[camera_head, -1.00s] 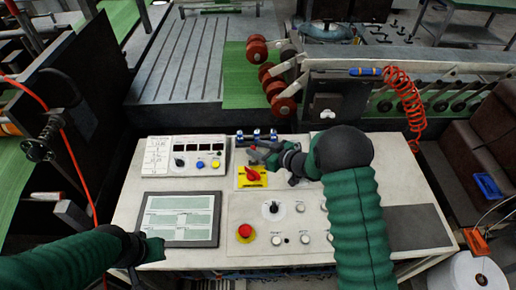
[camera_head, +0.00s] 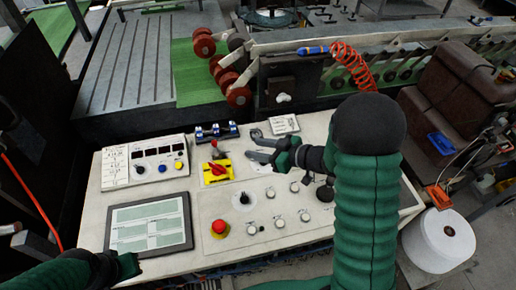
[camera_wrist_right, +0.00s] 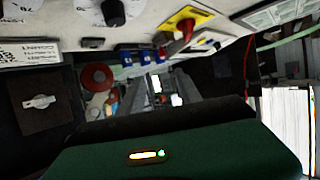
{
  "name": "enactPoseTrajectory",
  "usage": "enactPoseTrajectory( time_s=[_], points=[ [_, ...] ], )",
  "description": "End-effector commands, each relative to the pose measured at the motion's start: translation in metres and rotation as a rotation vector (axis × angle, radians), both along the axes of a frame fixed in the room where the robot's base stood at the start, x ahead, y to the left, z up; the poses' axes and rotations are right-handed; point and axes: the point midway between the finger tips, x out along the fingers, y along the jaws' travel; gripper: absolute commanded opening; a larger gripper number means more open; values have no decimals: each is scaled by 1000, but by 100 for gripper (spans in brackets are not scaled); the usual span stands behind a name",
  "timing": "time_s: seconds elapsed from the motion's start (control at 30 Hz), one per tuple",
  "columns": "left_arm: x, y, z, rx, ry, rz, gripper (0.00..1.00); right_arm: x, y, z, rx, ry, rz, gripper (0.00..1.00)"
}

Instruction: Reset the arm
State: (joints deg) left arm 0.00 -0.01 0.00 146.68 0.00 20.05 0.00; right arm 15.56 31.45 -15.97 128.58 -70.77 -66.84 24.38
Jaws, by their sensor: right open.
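My right gripper (camera_head: 254,146) is open and empty. It hangs over the console (camera_head: 220,255), to the right of the red rotary switch (camera_head: 217,170) on its yellow plate, apart from it. In the right wrist view, the switch (camera_wrist_right: 185,28) shows at the top, right of centre, and the gripper's fingers (camera_wrist_right: 166,92) show small and dark near the middle with nothing between them. My left gripper (camera_head: 128,266) is at the console's front left edge, below the screen. Its fingers are too small and dark to read.
The console carries a screen (camera_head: 150,226), a red emergency button (camera_head: 220,228), a black knob (camera_head: 244,198) and blue connectors (camera_head: 216,132). Machine rollers (camera_head: 238,96) stand behind it. A white roll (camera_head: 439,240) stands at right. The space above the console's left half is clear.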

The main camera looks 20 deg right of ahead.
Motion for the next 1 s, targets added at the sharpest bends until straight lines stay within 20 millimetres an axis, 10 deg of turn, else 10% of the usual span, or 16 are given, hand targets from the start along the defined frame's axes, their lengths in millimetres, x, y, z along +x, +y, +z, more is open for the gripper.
enactPoseTrajectory(
  time_s=[0.37, 0.57, 0.83, 1.0],
  points=[
    [0, 0, 0, 0, 0, 0, 0, 2, -1, 0, -11, 2, -14, 41],
    [0, 0, 0, 0, 0, 0, 0, 10, -22, -2, -193, 119, -298, 41],
    [0, 0, 0, 0, 0, 0, 0, -135, 16, -40, -295, 740, -554, 41],
    [0, 0, 0, 0, 0, 0, 0, -182, 41, -45, -279, 911, -536, 41]
  ],
)
